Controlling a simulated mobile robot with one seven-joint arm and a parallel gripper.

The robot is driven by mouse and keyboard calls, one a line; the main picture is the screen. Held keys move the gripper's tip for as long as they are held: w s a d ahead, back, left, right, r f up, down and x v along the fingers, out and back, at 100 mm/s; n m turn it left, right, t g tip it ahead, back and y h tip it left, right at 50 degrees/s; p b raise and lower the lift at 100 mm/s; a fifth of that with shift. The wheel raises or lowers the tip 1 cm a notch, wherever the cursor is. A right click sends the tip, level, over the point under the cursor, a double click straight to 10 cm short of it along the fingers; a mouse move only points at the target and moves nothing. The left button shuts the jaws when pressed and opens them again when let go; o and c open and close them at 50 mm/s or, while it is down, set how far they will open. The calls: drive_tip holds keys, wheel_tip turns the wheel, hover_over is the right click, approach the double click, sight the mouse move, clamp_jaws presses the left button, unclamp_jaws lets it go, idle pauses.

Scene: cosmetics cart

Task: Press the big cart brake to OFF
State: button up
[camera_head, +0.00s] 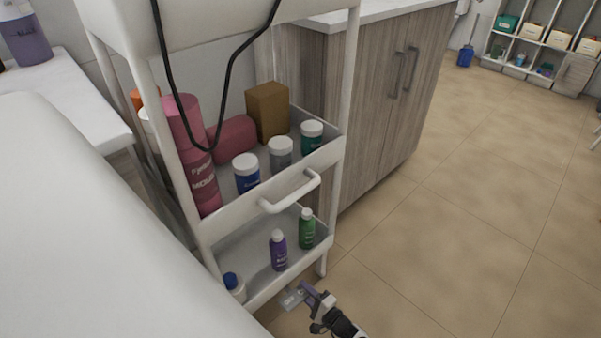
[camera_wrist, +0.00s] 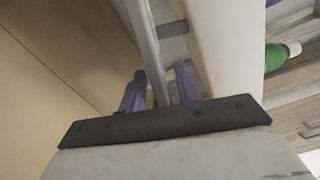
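The white cart (camera_head: 232,213) stands in the middle of the head view, with tiers of trays. My gripper (camera_head: 302,293) is low beside its bottom tray, at the front corner. In the wrist view my gripper (camera_wrist: 160,70) has its two purple fingers apart. A grey bar (camera_wrist: 147,45) runs between them, with gaps on both sides. A short post joins the bar to the cart's white side (camera_wrist: 228,45). A light grey piece (camera_head: 291,299) shows at my fingertips in the head view. I cannot tell whether the bar or this piece is the brake, or its setting.
Purple (camera_head: 278,251) and green (camera_head: 307,229) bottles stand in the bottom tray. Jars and a pink bottle (camera_head: 196,160) fill the tray above, which has a white handle (camera_head: 291,192). A wood cabinet (camera_head: 375,95) stands behind. The tiled floor (camera_head: 460,220) to the right is clear.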

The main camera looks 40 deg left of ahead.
drive_tip(key=shift+w+a, duration=0.1)
drive_tip(key=shift+a, duration=1.05)
clamp_jaws()
drive_tip(key=shift+r, duration=0.2)
drive_tip(key=n, duration=0.1)
drive_tip(key=r+n+p, duration=0.1)
drive_tip(key=shift+w+n, duration=0.1)
drive_tip(key=shift+n, duration=0.3)
drive_tip(key=shift+r+n+p, duration=0.3)
drive_tip(key=shift+n+p, duration=0.55)
drive_tip(key=shift+n, duration=0.55)
unclamp_jaws()
